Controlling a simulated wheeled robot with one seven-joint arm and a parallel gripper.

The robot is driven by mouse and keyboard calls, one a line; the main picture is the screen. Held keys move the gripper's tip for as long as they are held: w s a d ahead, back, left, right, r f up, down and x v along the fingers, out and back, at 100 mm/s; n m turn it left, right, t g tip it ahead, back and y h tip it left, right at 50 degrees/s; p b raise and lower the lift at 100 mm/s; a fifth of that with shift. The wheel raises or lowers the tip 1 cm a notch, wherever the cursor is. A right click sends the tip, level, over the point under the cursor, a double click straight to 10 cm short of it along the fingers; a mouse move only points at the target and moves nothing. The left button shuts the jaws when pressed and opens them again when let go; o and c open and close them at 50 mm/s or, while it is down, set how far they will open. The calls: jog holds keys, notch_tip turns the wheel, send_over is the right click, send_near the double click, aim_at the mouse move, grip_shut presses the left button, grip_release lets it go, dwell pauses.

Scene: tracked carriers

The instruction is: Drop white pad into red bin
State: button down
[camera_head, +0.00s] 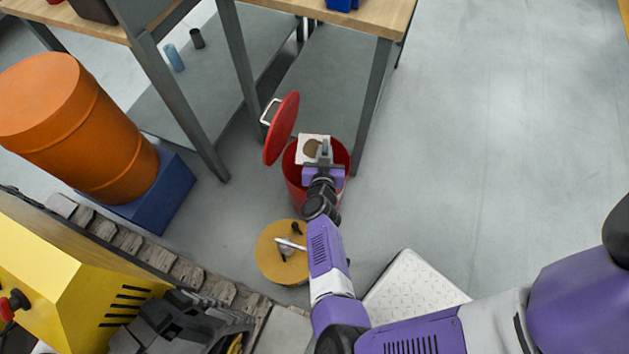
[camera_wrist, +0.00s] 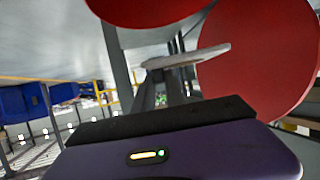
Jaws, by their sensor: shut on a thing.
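The white pad (camera_head: 304,139), a thin square with a brown stain, is held over the mouth of the red bin (camera_head: 335,194). My gripper (camera_head: 322,153) is shut on its near edge. In the wrist view the pad (camera_wrist: 205,54) shows nearly edge-on at the fingertips (camera_wrist: 165,68). The bin stands on the floor beside a table leg. Its round red lid (camera_head: 282,128) with a pale handle is tilted up at the left of the opening. A red disc, likely the lid, also shows in the wrist view (camera_wrist: 270,65). The pad and gripper hide much of the bin's inside.
A wooden-topped table (camera_head: 360,14) with grey legs stands behind the bin. A yellow round thing (camera_head: 268,262) is on the floor before it. An orange barrel (camera_head: 75,125) on a blue base (camera_head: 165,195) and a tracked carrier (camera_head: 50,270) are left. Floor at right is clear.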

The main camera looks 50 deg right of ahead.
jog(key=d+f+b, duration=0.3)
jog(key=f+b, duration=0.3)
jog(key=shift+w+m+g+h, duration=0.15)
jog(key=shift+m+g+h, duration=0.15)
jog(key=shift+m, duration=0.1)
jog(key=c, duration=1.3)
grip_release()
jog(key=p+v, duration=0.2)
jog(key=v, duration=0.5)
jog(key=shift+s+a, duration=0.25)
jog(key=shift+a, duration=0.05)
